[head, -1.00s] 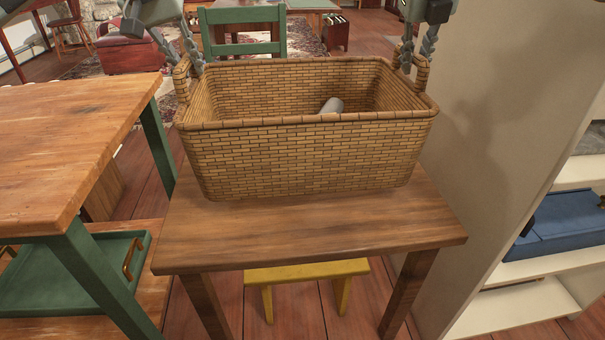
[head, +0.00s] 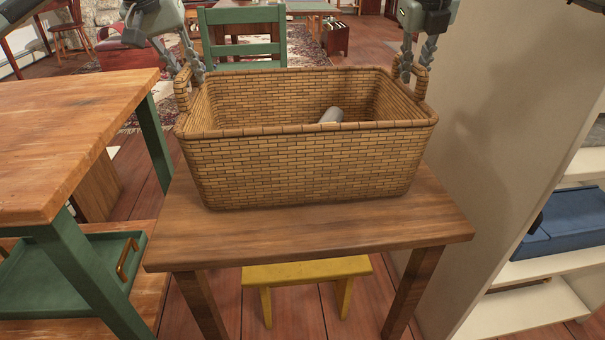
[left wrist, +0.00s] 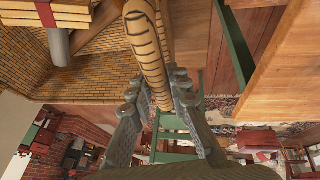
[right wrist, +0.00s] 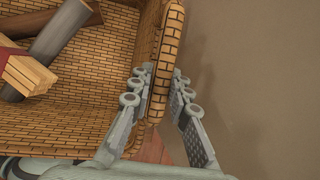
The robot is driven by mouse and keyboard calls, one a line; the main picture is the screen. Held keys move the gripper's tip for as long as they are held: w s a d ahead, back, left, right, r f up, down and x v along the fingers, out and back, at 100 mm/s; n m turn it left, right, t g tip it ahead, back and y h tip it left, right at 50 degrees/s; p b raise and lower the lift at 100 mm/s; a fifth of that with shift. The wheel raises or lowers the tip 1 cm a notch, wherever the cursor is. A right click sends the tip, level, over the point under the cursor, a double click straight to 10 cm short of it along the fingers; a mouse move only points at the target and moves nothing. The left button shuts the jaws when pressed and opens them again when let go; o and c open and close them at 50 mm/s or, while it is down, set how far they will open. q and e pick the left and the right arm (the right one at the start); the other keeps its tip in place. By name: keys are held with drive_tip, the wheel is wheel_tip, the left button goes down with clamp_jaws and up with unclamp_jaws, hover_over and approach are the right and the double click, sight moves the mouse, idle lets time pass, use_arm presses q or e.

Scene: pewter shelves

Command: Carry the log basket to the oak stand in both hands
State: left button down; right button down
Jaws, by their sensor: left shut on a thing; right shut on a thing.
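The woven log basket (head: 310,165) is upright over the brown wooden stand (head: 310,238); I cannot tell whether its bottom touches the top. My left gripper (head: 196,72) is shut on the basket's left handle (head: 182,92). My right gripper (head: 410,65) is shut on the right handle (head: 421,82). The left wrist view shows the fingers (left wrist: 158,92) on either side of the handle bar (left wrist: 148,45). The right wrist view shows the same for my right fingers (right wrist: 160,85). A grey cylinder (head: 331,115) lies in the basket, with sticks bound in red (right wrist: 25,70).
A larger wood-topped table (head: 70,140) with green legs stands close on the left, with a green tray (head: 75,275) on its lower shelf. A pale shelf unit (head: 490,120) stands close on the right. A yellow stool (head: 307,270) is under the stand. A green chair (head: 240,45) is behind.

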use_arm(q)
drive_tip(key=shift+w+a+f+b, duration=0.1)
drive_tip(key=shift+a+f+b, duration=0.05)
drive_tip(key=shift+f+b, duration=0.35)
use_arm(e)
drive_tip(key=shift+d+f, duration=0.15)
drive_tip(key=shift+f, duration=0.35)
use_arm(q)
drive_tip(key=c, duration=1.4)
unclamp_jaws()
drive_tip(key=shift+c, duration=0.2)
use_arm(e)
drive_tip(key=c, duration=1.4)
unclamp_jaws()
drive_tip(key=shift+c, duration=0.2)
drive_tip(key=shift+s+r, duration=0.1)
drive_tip(key=shift+r, duration=0.1)
use_arm(q)
drive_tip(key=v, duration=1.2)
use_arm(e)
drive_tip(key=v, duration=1.1)
drive_tip(key=shift+s+a+r, duration=0.2)
drive_tip(key=shift+r, duration=0.05)
use_arm(q)
drive_tip(key=shift+s, duration=0.2)
